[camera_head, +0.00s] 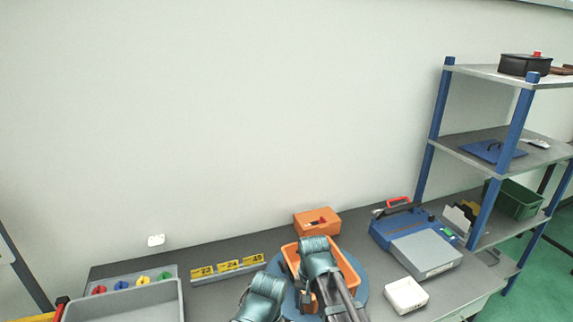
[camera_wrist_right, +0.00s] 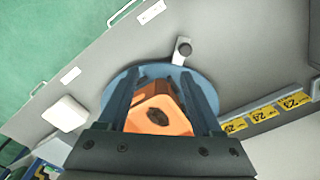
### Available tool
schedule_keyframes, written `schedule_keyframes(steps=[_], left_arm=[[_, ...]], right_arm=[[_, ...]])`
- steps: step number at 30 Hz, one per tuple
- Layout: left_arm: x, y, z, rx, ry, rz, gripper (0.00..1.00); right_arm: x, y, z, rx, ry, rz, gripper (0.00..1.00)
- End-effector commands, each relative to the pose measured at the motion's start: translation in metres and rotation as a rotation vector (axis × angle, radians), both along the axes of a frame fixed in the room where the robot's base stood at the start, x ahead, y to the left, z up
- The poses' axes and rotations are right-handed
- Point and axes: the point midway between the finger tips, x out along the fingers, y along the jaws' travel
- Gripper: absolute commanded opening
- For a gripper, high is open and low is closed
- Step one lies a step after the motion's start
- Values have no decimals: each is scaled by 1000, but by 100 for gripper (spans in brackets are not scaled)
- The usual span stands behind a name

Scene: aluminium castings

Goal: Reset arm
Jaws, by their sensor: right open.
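My right gripper (camera_wrist_right: 159,73) is open in the right wrist view, its two dark fingers apart with no object clamped between them. Beyond and between the fingers shows an orange bin (camera_wrist_right: 172,127) with a dark patch inside, on a round blue disc (camera_wrist_right: 207,92). In the head view, my teal and dark arm parts cover much of the orange bin (camera_head: 350,272) and the blue disc (camera_head: 362,288). I cannot tell how far the fingers are above the bin. My left gripper cannot be made out.
An orange case (camera_head: 316,222) stands behind the bin. A blue and grey case (camera_head: 425,254) and white box (camera_head: 406,295) are to the right. Yellow number labels (camera_head: 228,266) and a grey tray (camera_head: 150,312) are left. A blue-post shelf (camera_head: 432,130) borders the right side.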

Motion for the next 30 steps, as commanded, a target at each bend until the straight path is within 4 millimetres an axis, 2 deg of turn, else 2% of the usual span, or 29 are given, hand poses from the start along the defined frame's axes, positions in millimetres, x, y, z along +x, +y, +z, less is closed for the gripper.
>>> schedule_keyframes(steps=[1,6,16,23,30], left_arm=[[0,0,0,0,0,0,32],[0,0,0,0,0,0,32],[0,0,0,0,0,0,32],[0,0,-25,0,0,-2,32],[0,0,-54,1,0,-5,32]], right_arm=[[-14,-19,0,-1,-6,29,67],[-37,-59,0,-6,-25,147,67],[-72,-108,1,-20,-50,307,67],[-80,-76,-25,-36,-19,394,67],[-99,-39,-54,-63,24,501,67]])
